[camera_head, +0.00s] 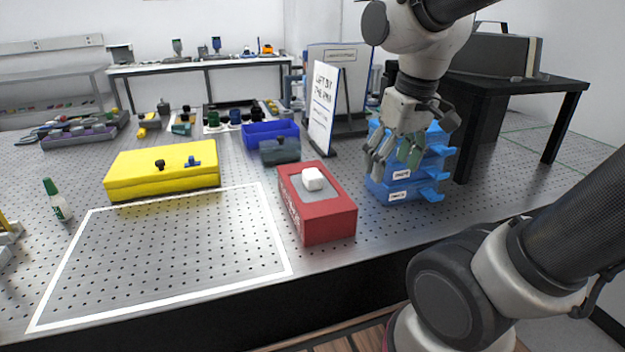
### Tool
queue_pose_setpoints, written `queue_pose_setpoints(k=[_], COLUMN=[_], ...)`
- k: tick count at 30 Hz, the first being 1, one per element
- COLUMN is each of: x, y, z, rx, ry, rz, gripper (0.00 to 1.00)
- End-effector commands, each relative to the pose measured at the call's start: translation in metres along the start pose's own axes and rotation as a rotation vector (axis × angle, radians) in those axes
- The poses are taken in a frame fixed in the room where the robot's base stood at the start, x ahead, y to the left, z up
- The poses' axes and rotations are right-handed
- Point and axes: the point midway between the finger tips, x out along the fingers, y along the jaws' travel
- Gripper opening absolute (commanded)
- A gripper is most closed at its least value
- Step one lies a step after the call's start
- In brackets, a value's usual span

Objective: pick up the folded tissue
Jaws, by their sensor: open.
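A small white block-like thing (313,179), which looks like the folded tissue, lies on the grey top patch of a red box (327,226) near the front of the perforated bench. My gripper (393,158) hangs to the right of the tissue and higher, fingers pointing down, in front of a blue drawer unit (403,193). Its fingers are apart with nothing seen between them. It is clear of the tissue; whether it touches the drawer unit cannot be told.
A yellow case (162,172) and a white-outlined bare area (180,255) lie left of the red box. A blue bin (270,133), a dark small box (280,151) and a standing sign (322,107) are behind it.

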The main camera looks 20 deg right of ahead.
Motion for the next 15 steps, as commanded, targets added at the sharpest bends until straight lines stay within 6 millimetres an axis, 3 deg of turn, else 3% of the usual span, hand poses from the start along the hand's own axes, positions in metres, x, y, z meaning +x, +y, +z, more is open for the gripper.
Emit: queue_pose_setpoints(k=[3,10,15], x=[0.018,0.049,0.045], y=[-0.027,-0.077,-0.088], z=[-0.046,-0.123,-0.158], rx=[-0.211,-0.759,-1.108], ry=[-0.097,-0.197,-0.174], rz=[-0.019,-0.075,-0.107], gripper=[0.70,0.70,0.70])
